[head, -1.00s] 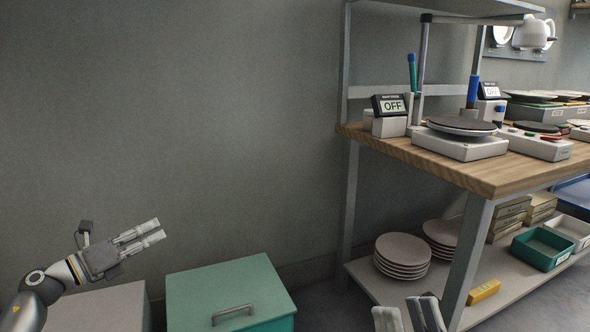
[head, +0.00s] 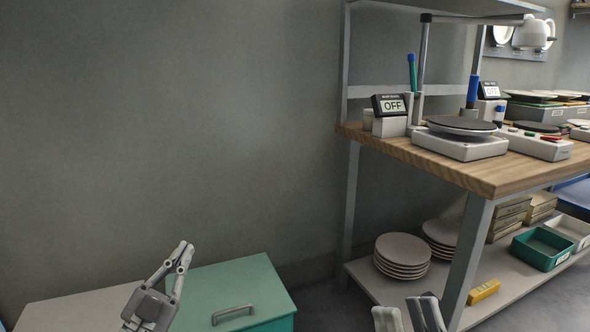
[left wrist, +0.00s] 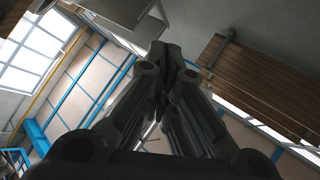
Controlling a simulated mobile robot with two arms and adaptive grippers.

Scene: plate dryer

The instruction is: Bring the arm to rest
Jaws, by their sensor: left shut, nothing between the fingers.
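My left gripper (head: 182,256) is at the lower left of the head view, with its fingers pointing up. It stands in front of the green cabinet's left side and holds nothing. In the left wrist view its fingers (left wrist: 168,62) come together at the tips, shut and empty. My right gripper (head: 410,312) shows only by its finger ends at the bottom edge of the head view, in front of the shelf unit. Its two fingers stand apart there, with a gap between them.
A green cabinet (head: 245,285) with a handle stands beside a grey cabinet top (head: 70,308). On the right is a wooden bench (head: 440,168) with a plate device (head: 460,145); its lower shelf holds stacked plates (head: 402,250) and a yellow box (head: 484,291). The wall area between is clear.

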